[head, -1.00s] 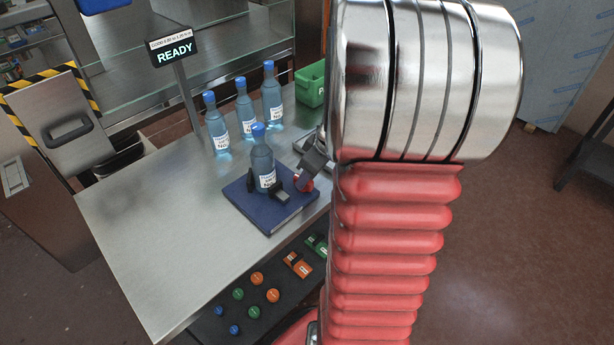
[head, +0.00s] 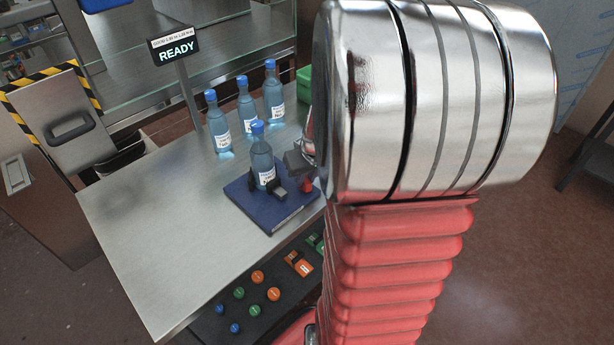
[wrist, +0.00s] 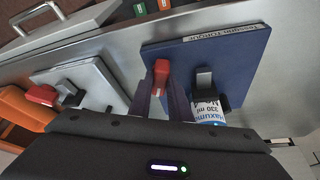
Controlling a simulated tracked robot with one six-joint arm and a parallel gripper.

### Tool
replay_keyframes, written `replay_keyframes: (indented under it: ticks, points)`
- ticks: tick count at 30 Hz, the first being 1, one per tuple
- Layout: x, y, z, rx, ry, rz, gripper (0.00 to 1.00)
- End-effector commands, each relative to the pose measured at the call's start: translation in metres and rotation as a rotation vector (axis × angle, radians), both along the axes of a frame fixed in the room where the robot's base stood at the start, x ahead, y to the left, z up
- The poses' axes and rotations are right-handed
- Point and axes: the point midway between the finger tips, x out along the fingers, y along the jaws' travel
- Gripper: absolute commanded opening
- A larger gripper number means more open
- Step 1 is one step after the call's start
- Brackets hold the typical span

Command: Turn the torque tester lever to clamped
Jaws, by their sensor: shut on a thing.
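The torque tester is a dark blue plate (head: 282,218) on the steel table, also in the wrist view (wrist: 215,45). A capped blue bottle (head: 262,165) stands upright on it between dark clamp pads; its label (wrist: 209,112) shows in the wrist view beside a grey-black clamp block (wrist: 204,80). The tester's red lever (head: 306,185) is at the plate's right side, also in the wrist view (wrist: 161,70). My gripper (wrist: 164,98) is shut on the lever, a dark finger on each side. My arm hides part of the tester's right side in the head view.
Several bottles (head: 245,105) stand behind the tester, beside a READY sign (head: 177,52). A green bin (head: 304,84) is partly hidden. A grey plate (wrist: 97,78) with another red lever (wrist: 42,95) lies left in the wrist view. Coloured buttons (head: 257,277) line the front panel. The table's left is clear.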

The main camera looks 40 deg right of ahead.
Motion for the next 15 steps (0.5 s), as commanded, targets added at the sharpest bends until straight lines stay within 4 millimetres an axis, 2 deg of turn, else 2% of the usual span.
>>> replay_keyframes:
  ticks: [15]
  points:
    - [0.0024, 0.0018, 0.0011, -0.003, -0.002, -0.231, 0.0]
